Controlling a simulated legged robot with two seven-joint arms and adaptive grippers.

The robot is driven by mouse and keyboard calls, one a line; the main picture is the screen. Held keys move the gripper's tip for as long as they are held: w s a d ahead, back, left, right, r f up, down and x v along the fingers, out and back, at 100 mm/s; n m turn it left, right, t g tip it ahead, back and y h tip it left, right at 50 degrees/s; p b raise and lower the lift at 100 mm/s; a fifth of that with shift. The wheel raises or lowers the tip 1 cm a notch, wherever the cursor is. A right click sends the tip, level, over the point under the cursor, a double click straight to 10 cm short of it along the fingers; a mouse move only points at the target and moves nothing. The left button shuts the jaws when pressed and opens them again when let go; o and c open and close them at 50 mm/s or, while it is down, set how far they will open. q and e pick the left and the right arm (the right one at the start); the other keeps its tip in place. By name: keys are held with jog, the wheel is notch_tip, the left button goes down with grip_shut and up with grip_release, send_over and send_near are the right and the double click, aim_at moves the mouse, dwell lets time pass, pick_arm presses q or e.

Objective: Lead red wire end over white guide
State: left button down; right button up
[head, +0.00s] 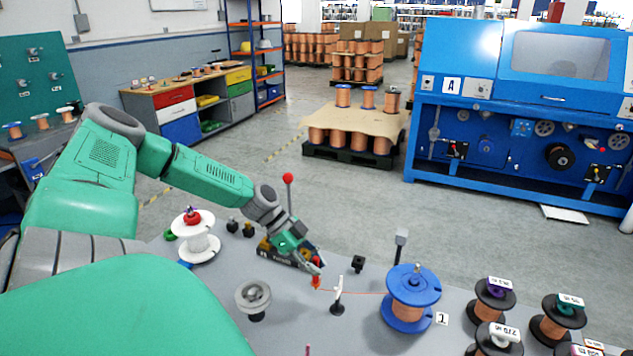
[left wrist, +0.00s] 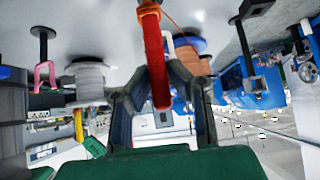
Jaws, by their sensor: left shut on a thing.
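My left gripper (head: 315,268) is shut on the red wire end (head: 316,282), above the grey table. In the left wrist view the red wire end (left wrist: 154,60) sits between the fingers (left wrist: 160,100). The white guide (head: 338,288) stands upright on a small black base, just right of the gripper. A thin copper-coloured wire (head: 365,292) runs from the red end past the guide to the blue spool (head: 413,285). I cannot tell whether the wire lies over the guide or beside it. My right gripper is in neither view.
A grey pulley (head: 254,297) stands left of the guide, and a white spool (head: 196,240) farther left. A black-and-yellow device with a red-knobbed lever (head: 288,180) is behind the gripper. Labelled copper spools (head: 491,298) stand at the right. A grey-headed post (head: 401,240) rises behind the wire.

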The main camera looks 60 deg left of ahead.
pick_arm(q)
notch_tip(320, 180, up, 11)
jog(key=p, duration=1)
jog(key=shift+w+f, duration=0.1)
jog(key=shift+f, duration=0.1)
jog(key=shift+d, duration=0.1)
jog(key=shift+s+d, duration=0.4)
jog(key=shift+s, duration=0.35)
jog(key=shift+s+d, duration=0.35)
jog(key=shift+s, duration=0.4)
jog(key=shift+f, duration=0.1)
jog(key=shift+f+b, duration=1.2)
jog(key=shift+f, duration=0.15)
